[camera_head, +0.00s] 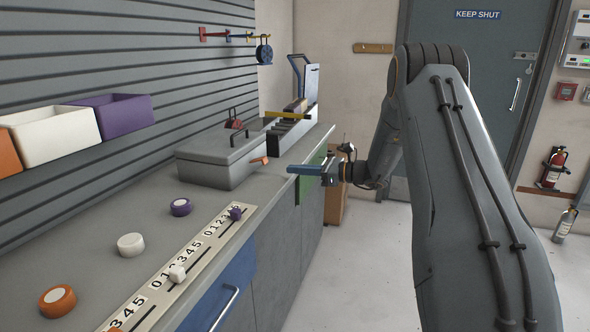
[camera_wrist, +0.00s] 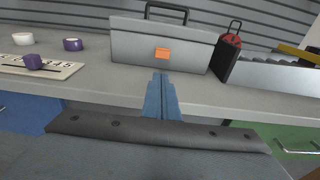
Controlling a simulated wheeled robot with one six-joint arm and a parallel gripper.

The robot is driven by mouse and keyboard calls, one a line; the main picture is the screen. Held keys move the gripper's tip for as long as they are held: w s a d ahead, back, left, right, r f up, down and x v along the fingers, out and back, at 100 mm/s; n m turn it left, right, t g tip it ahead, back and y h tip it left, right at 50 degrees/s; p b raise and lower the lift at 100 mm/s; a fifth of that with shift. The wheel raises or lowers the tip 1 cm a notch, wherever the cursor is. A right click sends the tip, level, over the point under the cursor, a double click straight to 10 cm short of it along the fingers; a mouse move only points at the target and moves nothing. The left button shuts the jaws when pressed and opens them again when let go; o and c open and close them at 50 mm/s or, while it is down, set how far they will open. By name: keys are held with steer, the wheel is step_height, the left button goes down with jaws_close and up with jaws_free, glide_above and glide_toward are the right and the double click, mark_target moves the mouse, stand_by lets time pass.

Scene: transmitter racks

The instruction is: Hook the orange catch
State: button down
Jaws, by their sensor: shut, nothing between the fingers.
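The orange catch (camera_head: 259,160) is on the front face of a grey lidded case (camera_head: 213,176), near the case's right end in the head view. It shows as a small orange block on the case (camera_wrist: 125,50) in the wrist view, at the catch (camera_wrist: 162,54). I cannot tell whether it is hooked. My gripper (camera_head: 291,169) has blue fingers, shut together and empty, pointing at the case. In the wrist view the fingertips (camera_wrist: 160,76) are just below the catch in the picture, apparently apart from it. The case lid looks down.
The case stands on a grey bench (camera_head: 108,222). A grey slotted rack (camera_head: 287,135) and a red-and-black item (camera_wrist: 232,40) stand to its right. Purple (camera_head: 181,207), white (camera_head: 131,244) and orange (camera_head: 57,300) knobs and a numbered slider panel (camera_head: 196,258) lie nearer.

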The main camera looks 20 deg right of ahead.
mark_target(276, 179)
steer(key=p+x, duration=0.1)
steer(key=x, duration=0.6)
steer(key=shift+w+a, duration=0.2)
steer(key=shift+a, duration=0.1)
steer(key=shift+r, duration=0.15)
steer(key=shift+r+h+p, duration=0.2)
steer(key=shift+h+p, duration=0.1)
steer(key=shift+p, duration=0.1)
